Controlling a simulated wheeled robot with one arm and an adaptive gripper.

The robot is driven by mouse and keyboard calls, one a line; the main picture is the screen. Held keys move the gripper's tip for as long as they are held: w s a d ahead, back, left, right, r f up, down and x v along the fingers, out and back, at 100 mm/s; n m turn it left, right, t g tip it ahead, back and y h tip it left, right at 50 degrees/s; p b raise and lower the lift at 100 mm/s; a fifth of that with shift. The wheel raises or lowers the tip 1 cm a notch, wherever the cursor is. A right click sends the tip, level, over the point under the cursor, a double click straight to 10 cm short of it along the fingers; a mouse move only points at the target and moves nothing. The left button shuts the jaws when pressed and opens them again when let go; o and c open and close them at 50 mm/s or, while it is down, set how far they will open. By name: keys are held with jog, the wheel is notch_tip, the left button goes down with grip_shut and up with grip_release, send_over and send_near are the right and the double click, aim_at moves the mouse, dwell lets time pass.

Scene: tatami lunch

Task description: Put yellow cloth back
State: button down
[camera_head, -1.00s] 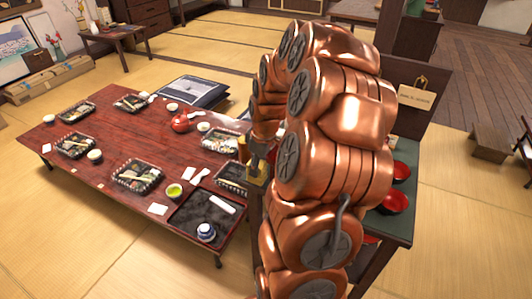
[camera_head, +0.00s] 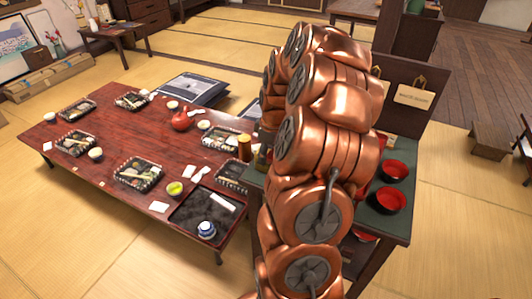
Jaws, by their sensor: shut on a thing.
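My copper-coloured arm fills the middle right of the head view and reaches over the green-topped side stand (camera_head: 393,229). My gripper is hidden behind the arm links, so I cannot see its fingers or what is between them. The yellow cloth does not show clearly now; the arm covers the place around the near end of the stand.
Red bowls (camera_head: 391,200) are on the stand. Tatami at the front left is clear.

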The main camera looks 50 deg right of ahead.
jog(key=shift+f, duration=0.15)
jog(key=c, duration=0.6)
grip_release()
